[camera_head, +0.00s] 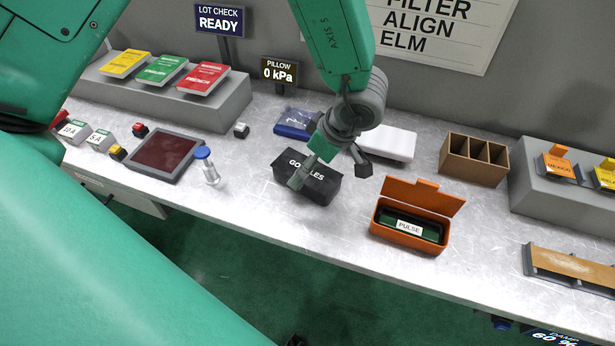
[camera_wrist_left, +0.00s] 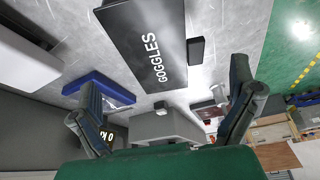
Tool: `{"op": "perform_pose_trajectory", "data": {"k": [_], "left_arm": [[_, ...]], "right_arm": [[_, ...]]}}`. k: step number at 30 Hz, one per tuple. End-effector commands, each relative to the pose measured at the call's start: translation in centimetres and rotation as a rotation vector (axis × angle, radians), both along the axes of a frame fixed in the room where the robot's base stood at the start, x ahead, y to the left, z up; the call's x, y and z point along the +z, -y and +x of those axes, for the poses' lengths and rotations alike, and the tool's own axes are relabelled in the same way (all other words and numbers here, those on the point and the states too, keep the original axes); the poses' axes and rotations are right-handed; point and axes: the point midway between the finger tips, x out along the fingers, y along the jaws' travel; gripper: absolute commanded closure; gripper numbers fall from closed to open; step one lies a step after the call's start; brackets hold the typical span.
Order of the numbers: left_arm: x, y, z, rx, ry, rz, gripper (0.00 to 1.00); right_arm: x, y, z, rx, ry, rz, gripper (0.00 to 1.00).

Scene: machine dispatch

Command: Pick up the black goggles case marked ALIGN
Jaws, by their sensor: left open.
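The black goggles case (camera_head: 322,188) lies on the metal bench in the head view, with white lettering reading GOGGLES, partly covered by my gripper. No ALIGN mark is visible on it; that word shows on the wall sign (camera_head: 420,25). In the left wrist view the case (camera_wrist_left: 140,22) is ahead of the fingers, its lettering turned sideways. My left gripper (camera_head: 332,172) is over the case in the head view. Its fingers are spread and empty in the wrist view (camera_wrist_left: 166,80); whether one touches the case is unclear. My right gripper is not in view.
An orange open box (camera_head: 385,228) with a PULSE item stands right of the case. A blue packet (camera_head: 295,123) and white box (camera_head: 398,147) lie behind it. A clear bottle with blue cap (camera_head: 207,165) and dark-screened tray (camera_head: 165,155) are left.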

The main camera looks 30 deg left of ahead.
Motion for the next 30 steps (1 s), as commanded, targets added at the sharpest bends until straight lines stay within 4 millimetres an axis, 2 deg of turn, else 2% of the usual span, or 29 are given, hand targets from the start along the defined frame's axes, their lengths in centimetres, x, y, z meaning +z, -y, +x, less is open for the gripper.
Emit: {"op": "perform_pose_trajectory", "data": {"k": [9,18,19,23,24,30], "left_arm": [[-4.0,-2.1,-0.2,0.0,-0.002,-0.001,0.0],[-4.5,-2.2,-0.3,-0.001,-0.001,-0.002,0.0],[-4.5,-2.2,-0.3,-0.001,-0.001,-0.002,0.07],[-4.5,-2.1,-0.3,-0.001,-0.001,-0.002,0.53],[-4.5,-2.1,-0.3,-0.001,-0.001,-0.002,0.58],[-4.5,-2.2,-0.2,-0.001,-0.001,-0.002,0.58]], "right_arm": [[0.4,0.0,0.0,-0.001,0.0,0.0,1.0],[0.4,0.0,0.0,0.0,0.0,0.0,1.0],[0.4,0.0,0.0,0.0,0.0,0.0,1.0],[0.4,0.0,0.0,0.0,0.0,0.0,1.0],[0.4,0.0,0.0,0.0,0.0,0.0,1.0],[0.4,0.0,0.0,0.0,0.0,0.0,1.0]]}}
